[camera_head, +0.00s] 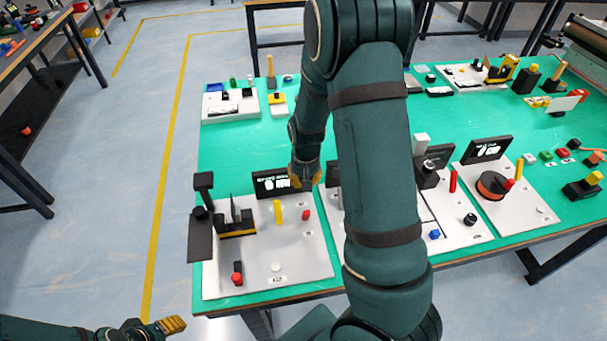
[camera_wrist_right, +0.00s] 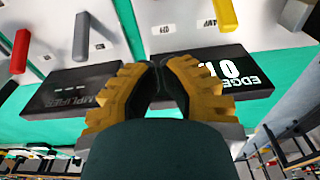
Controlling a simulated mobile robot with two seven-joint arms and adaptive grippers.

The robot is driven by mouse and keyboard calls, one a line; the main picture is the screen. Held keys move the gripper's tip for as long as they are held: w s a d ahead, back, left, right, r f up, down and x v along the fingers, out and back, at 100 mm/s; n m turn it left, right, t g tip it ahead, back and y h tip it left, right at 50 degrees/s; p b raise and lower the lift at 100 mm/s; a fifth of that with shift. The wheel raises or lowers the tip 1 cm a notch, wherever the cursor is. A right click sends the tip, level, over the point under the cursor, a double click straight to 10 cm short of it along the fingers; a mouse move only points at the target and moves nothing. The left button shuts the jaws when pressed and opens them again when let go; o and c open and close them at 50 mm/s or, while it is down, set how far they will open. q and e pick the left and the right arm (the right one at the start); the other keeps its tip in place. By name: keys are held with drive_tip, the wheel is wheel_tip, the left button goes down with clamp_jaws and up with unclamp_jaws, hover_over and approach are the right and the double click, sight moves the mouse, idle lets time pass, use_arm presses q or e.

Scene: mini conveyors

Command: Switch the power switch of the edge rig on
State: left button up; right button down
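The edge rig (camera_head: 300,262) is a pale panel at the table's front left. It carries a black-and-yellow fixture, a yellow upright handle (camera_head: 278,211), a small red part (camera_head: 306,215), a red-and-black switch-like part (camera_head: 237,273) and a pale round knob (camera_head: 275,267). Its labels are too small to tell which part is the power switch. Its black sign (camera_wrist_right: 232,78) reads "EDGE" in the wrist view. My right gripper (camera_head: 306,178) is above the panel's back edge, by the sign; its fingertips (camera_wrist_right: 157,66) meet with nothing between them. My left gripper (camera_head: 172,325) is off the table, low at the left.
A sign ending "MPLIFIER" (camera_wrist_right: 85,90) stands beside the edge sign. More panels stand to the right, one with a black-and-orange disc (camera_head: 491,186). My right arm hides the table's middle. A white tray (camera_head: 230,112) is at the back left, with bare green table (camera_head: 225,150) before it.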

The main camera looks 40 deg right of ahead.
sight(308, 211)
wheel_tip(308, 211, down, 4)
drive_tip(key=shift+w+d+r+b, duration=0.1)
drive_tip(key=shift+b, duration=0.25)
drive_tip(key=shift+s+a+f, duration=0.25)
drive_tip(key=shift+s+a, duration=0.1)
drive_tip(key=shift+s, duration=0.25)
drive_tip(key=shift+s+a+f, duration=0.25)
drive_tip(key=shift+s+a, duration=0.1)
drive_tip(key=shift+s, duration=0.2)
use_arm(q)
drive_tip(key=shift+s+f, duration=0.15)
drive_tip(key=shift+f, duration=0.35)
use_arm(e)
drive_tip(key=shift+s+a+f, duration=0.15)
drive_tip(key=shift+s+a, duration=0.05)
drive_tip(key=shift+s, duration=0.2)
drive_tip(key=shift+s+a+f, duration=0.1)
drive_tip(key=shift+s+f, duration=0.05)
drive_tip(key=shift+s+a, duration=0.5)
drive_tip(key=shift+s, duration=0.4)
use_arm(q)
drive_tip(key=shift+s+a, duration=0.4)
drive_tip(key=shift+s, duration=0.35)
use_arm(e)
drive_tip(key=shift+f, duration=0.1)
drive_tip(key=shift+w, duration=0.1)
drive_tip(key=shift+w+d, duration=0.1)
drive_tip(key=shift+d, duration=0.05)
